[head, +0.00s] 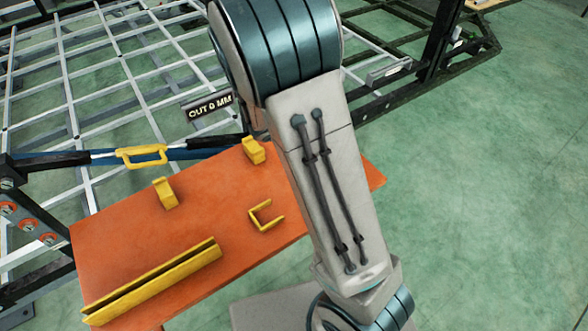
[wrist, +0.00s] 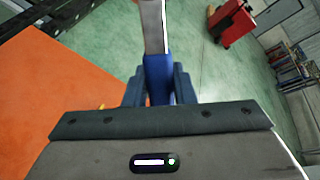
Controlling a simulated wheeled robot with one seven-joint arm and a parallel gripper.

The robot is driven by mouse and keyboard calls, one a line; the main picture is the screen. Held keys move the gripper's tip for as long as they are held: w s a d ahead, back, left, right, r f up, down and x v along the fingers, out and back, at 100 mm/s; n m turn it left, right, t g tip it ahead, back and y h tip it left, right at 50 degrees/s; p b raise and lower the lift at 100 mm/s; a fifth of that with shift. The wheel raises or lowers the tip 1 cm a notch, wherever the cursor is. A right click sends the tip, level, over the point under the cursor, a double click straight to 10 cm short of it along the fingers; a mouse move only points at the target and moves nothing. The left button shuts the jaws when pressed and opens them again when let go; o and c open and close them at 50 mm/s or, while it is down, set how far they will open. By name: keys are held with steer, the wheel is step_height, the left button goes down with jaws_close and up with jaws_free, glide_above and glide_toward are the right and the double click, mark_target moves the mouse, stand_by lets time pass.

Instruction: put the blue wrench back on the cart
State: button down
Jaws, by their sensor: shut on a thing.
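In the wrist view my gripper (wrist: 159,88) is shut on the blue wrench (wrist: 156,68). Its blue handle sits between the dark fingers, and its pale metal shaft runs up out of the top of the picture, so its far end is not seen. The cart's orange top (wrist: 45,85) lies to the left of the wrench in that view, with green floor behind the wrench. In the head view the cart's orange top (head: 130,235) is in front, with my arm crossing its right side. My gripper and the wrench cannot be made out in the head view.
The cart carries a long yellow channel (head: 155,282), a yellow U-shaped bracket (head: 265,216) and two yellow hooked blocks (head: 164,193) (head: 254,151). Behind it are a bar with a yellow handle (head: 141,156) and the chassis grid (head: 95,75). A red cabinet (wrist: 228,22) stands farther off.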

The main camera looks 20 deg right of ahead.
steer(key=s+d+f+m+g+y+b, duration=0.1)
steer(key=s+f+m+g+y, duration=0.35)
steer(key=m, duration=0.65)
steer(key=s+d+f+m+g+y+b, duration=0.1)
steer(key=s+f+m+g+y+b, duration=0.1)
steer(key=s+m+g+y, duration=0.5)
steer(key=w+a+f+m+t+b, duration=0.1)
steer(key=w+a+m+t, duration=0.1)
steer(key=a+m, duration=0.5)
steer(key=w+a+f+m+t+y+b, duration=0.1)
steer(key=a+m+t, duration=0.3)
steer(key=m, duration=1.5)
steer(key=w+a+f+b, duration=0.1)
steer(key=a, duration=0.2)
steer(key=shift+w+f+m+t+b, duration=0.2)
steer(key=shift+w+m+t+b, duration=0.1)
steer(key=shift+m+t, duration=0.1)
steer(key=shift+r+y, duration=0.15)
steer(key=shift+y, duration=0.1)
step_height(320, 180, down, 10)
steer(key=b, duration=0.7)
steer(key=shift+f, duration=0.2)
steer(key=shift+p, duration=0.3)
